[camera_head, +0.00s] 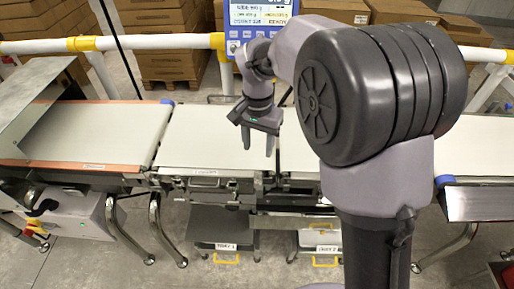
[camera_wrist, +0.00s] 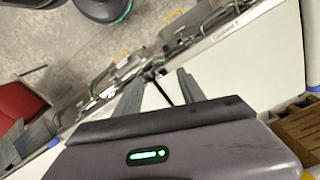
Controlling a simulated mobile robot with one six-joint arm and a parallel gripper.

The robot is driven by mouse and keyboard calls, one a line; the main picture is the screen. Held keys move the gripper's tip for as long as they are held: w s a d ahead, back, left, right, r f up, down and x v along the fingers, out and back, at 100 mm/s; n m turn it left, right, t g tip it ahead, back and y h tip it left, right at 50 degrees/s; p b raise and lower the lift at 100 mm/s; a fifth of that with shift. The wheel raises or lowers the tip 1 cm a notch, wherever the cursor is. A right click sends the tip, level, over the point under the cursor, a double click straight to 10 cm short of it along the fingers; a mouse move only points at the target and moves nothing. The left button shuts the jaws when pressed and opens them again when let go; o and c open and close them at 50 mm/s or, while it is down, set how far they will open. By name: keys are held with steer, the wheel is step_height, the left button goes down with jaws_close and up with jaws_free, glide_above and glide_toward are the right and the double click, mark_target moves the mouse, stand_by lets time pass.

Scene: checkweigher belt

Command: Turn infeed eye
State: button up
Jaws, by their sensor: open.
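My gripper (camera_head: 258,142) hangs over the middle belt in the head view, pointing down, with its two fingers apart and nothing held. In the wrist view my gripper (camera_wrist: 158,80) shows both fingers spread, reaching toward the gap between two belt sections. A thin dark stalk (camera_wrist: 162,87) with a small black head shows between the fingers, near the belt edge; I cannot tell for sure that it is the infeed eye, nor whether a finger touches it. In the head view no eye can be made out; my arm hides part of the belt line.
The left belt (camera_head: 100,130) has an orange edge; the middle belt (camera_head: 205,135) is bare. A sheet-metal hood (camera_head: 30,95) covers the far left. A blue-framed screen (camera_head: 260,15) and a yellow-white rail (camera_head: 150,42) stand behind. Labelled trays (camera_head: 222,247) sit below. Cartons are stacked behind.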

steer(key=b, duration=0.6)
glide_above(258, 189)
step_height(258, 189, down, 16)
steer(key=shift+w+r, duration=0.1)
